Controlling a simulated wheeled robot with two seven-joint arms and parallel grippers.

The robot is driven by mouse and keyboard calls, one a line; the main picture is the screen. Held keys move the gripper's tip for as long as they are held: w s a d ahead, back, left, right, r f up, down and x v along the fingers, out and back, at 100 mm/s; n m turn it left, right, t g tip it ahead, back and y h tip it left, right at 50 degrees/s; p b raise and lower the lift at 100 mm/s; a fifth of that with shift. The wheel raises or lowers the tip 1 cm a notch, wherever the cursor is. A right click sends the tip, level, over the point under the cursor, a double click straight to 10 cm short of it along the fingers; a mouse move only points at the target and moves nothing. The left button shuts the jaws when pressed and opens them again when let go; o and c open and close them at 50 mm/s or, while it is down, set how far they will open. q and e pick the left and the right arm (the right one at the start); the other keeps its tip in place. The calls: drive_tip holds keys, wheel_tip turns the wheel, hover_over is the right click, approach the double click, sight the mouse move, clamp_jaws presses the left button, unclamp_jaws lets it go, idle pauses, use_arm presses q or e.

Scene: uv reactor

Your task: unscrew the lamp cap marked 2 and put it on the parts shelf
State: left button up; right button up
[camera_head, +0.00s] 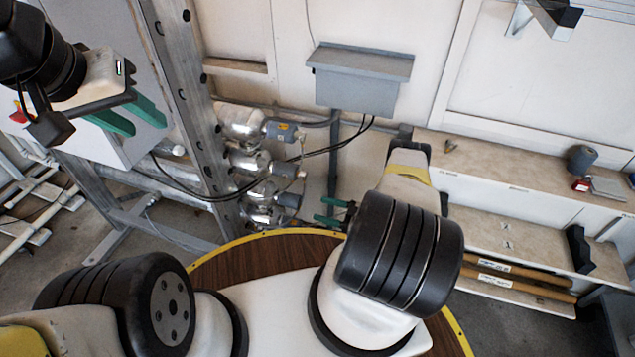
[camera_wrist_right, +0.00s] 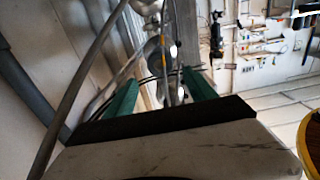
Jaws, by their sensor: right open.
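Several silver lamp housings (camera_head: 243,160) stand stacked beside the metal upright in the head view. Grey caps stick out to their right: an upper one (camera_head: 282,131), a middle one (camera_head: 284,170) and a lower one (camera_head: 288,200). Their numbers are too small to read, so I cannot tell which is marked 2. My right gripper (camera_head: 331,211) is open and empty, to the right of the lower cap and apart from it. In the right wrist view its green fingers (camera_wrist_right: 160,92) frame blurred silver parts and cables. My left gripper (camera_head: 130,116) is open and empty at upper left, far from the caps.
A wooden-topped shelf unit (camera_head: 490,165) at right holds a grey cylinder (camera_head: 582,158), a small red item (camera_head: 580,186) and a small cone (camera_head: 450,146). Its middle top is clear. Black cables (camera_head: 330,150) hang from a grey wall box (camera_head: 358,85) across the lamps.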

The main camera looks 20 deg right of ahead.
sight(300, 203)
drive_tip(key=shift+x, duration=5.85)
clamp_jaws()
drive_tip(key=n, duration=0.5)
drive_tip(key=n, duration=0.5)
drive_tip(key=shift+s+d, duration=0.1)
drive_tip(key=shift+d, duration=0.15)
